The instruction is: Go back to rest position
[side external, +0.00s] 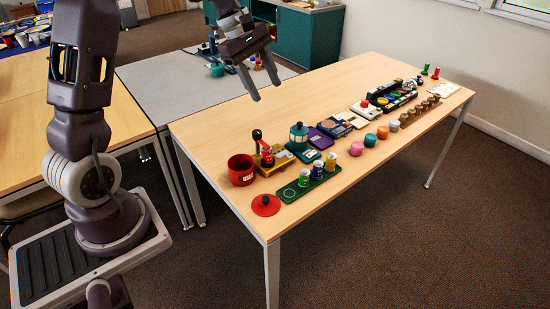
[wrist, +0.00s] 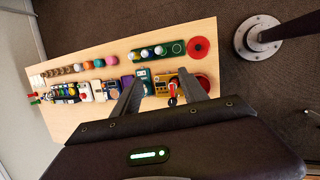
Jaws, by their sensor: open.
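My gripper (side external: 266,84) is open and empty. It hangs in the air above the left, far part of the wooden table (side external: 215,122). In the wrist view my gripper (wrist: 155,88) shows two spread fingers with the table (wrist: 68,62) below and nothing between them in grasp. The objects on the table are all apart from the fingers.
Several devices and coloured cylinders run rightward in rows. A grey table (side external: 165,92) stands behind.

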